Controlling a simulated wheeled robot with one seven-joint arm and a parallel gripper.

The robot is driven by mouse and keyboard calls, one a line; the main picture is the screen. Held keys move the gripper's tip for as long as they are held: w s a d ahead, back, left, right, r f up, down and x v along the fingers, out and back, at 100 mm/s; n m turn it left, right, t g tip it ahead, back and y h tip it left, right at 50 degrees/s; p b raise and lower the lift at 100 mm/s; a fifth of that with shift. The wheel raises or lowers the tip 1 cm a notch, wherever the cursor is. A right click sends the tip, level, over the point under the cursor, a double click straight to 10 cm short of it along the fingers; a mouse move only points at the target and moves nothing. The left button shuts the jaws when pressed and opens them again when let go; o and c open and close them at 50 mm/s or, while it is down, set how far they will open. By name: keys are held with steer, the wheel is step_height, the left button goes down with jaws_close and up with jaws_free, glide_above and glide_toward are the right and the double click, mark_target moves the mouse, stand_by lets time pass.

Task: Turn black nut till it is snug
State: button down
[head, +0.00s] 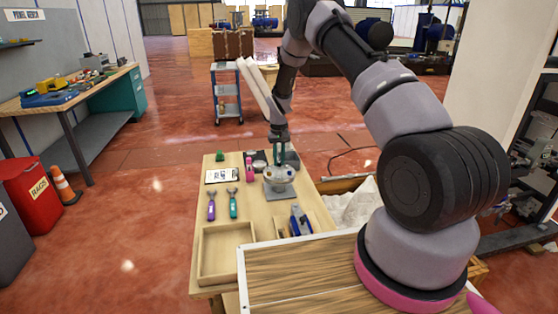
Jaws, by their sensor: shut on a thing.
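My gripper (279,158) points down over the workbench and is shut at the top of a small dispenser assembly. The assembly has a pale rounded body (279,174) and stands on a grey base plate (281,191). The black nut cannot be made out; the gripper fingers cover the top of the assembly, where they close. The fingers look greenish and narrow at this size.
On the wooden workbench (205,232) lie a purple tool (211,205), a teal tool (233,203), a white card (222,175), a pink bottle (249,170) and a green piece (220,156). An empty wooden tray (203,255) is at the front left. Blue-handled pliers (300,218) lie at the right.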

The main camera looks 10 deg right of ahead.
steer(key=shift+m, duration=0.3)
stand_by(0.4)
steer(key=c, duration=0.8)
jaws_free()
step_height(320, 180, up, 11)
steer(key=shift+f, duration=0.1)
